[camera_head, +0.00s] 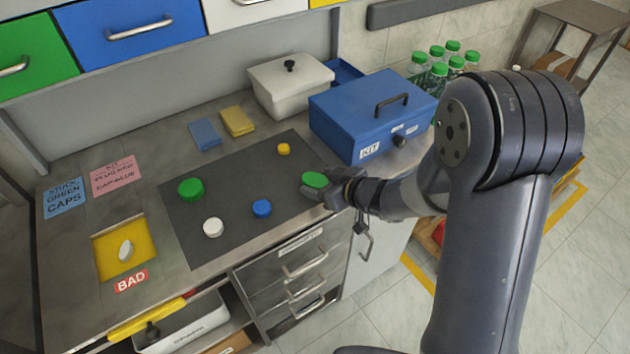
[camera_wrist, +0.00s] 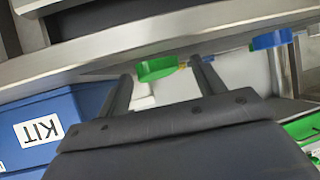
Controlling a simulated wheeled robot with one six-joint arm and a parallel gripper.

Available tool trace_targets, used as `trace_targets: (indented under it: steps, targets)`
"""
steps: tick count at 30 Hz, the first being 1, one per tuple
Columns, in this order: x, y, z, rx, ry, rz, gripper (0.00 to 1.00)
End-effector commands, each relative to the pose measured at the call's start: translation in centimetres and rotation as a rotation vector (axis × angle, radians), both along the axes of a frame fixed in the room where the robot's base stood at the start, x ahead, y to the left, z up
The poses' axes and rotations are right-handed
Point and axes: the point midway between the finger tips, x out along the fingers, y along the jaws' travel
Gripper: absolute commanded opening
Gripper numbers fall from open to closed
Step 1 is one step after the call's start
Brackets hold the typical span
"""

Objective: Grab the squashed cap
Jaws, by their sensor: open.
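A green cap (camera_head: 313,180) lies at the mat's right edge and looks oval. My gripper (camera_head: 322,190) is right beside it, low over the counter. In the wrist view, this green cap (camera_wrist: 157,69) shows between the fingertips of my open gripper (camera_wrist: 162,77); I cannot tell whether they touch it. A white, narrow, oval piece (camera_head: 125,250) that looks like a flattened cap lies in the yellow tray (camera_head: 103,262) by the BAD label. Which cap is the squashed one is not certain from these views.
The dark mat (camera_head: 240,180) also bears a green cap (camera_head: 190,189), a white cap (camera_head: 213,227), a blue cap (camera_head: 262,208) and a yellow cap (camera_head: 284,148). A blue KIT box (camera_head: 345,125) stands close behind my gripper. Drawers (camera_head: 300,270) lie below the counter edge.

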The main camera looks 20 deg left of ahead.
Motion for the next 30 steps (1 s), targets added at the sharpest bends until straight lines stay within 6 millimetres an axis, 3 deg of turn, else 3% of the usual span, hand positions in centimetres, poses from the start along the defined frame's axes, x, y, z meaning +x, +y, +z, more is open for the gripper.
trace_targets:
  steps: [6,24,30]
  targets:
    - [0.03,0.02,-0.02,0.000,0.000,-0.001,0.64]
    - [0.01,-0.01,-0.03,-0.001,0.000,-0.001,0.15]
    - [0.01,-0.01,-0.05,-0.002,0.001,-0.001,0.14]
